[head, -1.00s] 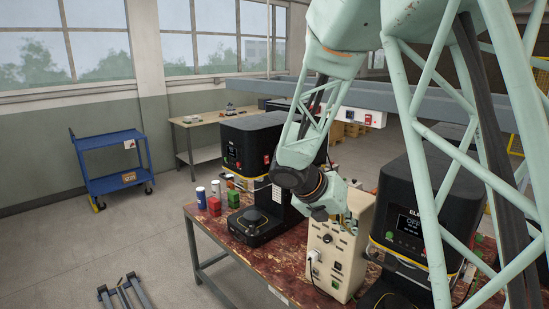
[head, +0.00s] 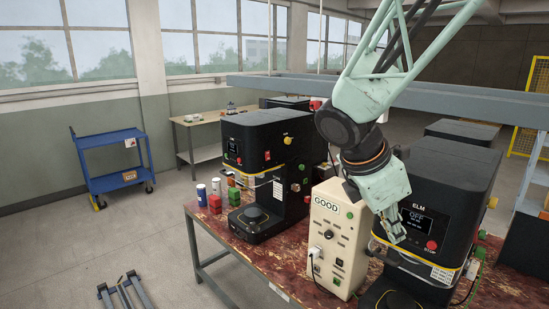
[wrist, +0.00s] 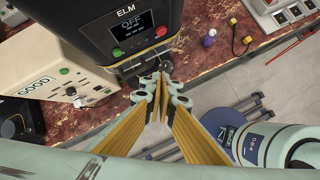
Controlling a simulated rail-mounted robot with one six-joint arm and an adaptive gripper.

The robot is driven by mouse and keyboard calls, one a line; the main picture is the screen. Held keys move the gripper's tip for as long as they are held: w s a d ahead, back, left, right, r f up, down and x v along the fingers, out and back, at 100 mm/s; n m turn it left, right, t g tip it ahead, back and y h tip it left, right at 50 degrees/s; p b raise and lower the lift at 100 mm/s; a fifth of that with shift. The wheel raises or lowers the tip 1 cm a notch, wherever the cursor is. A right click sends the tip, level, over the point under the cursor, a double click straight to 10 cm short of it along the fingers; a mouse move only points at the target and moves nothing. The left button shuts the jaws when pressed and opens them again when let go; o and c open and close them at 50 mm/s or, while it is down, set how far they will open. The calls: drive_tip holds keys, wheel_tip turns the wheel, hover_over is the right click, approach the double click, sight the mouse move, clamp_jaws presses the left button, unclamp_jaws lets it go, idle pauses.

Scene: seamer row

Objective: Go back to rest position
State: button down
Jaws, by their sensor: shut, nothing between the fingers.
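My gripper (head: 397,232) is in front of the black ELM seamer (head: 440,200) at the right of the head view, pointing down with its fingers together. In the wrist view my gripper (wrist: 161,84) shows its fingers closed with nothing held, over the front edge of the work table. The ELM seamer (wrist: 105,35) stands just beyond the fingertips there, its display reading OFF. I cannot tell whether the fingers touch it.
A cream control box marked GOOD (head: 333,230) stands left of the gripper. A second black seamer (head: 262,150), with small cans and blocks beside it, is farther left on the table (head: 215,240). A blue cart (head: 112,165) stands at the wall. The left floor is mostly clear.

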drive_tip(key=s+a+r+m+y+b, duration=0.1)
drive_tip(key=s+a+m+y+b, duration=0.1)
drive_tip(key=s+m, duration=0.8)
drive_tip(key=s+a+r+m+t+y+b, duration=0.1)
drive_tip(key=s+a+m, duration=0.4)
drive_tip(key=s, duration=1.3)
drive_tip(key=shift+s+m+t+y+b, duration=0.35)
drive_tip(key=shift+m+y+b, duration=0.4)
drive_tip(key=shift+m+y, duration=1.15)
drive_tip(key=shift+m+h, duration=0.5)
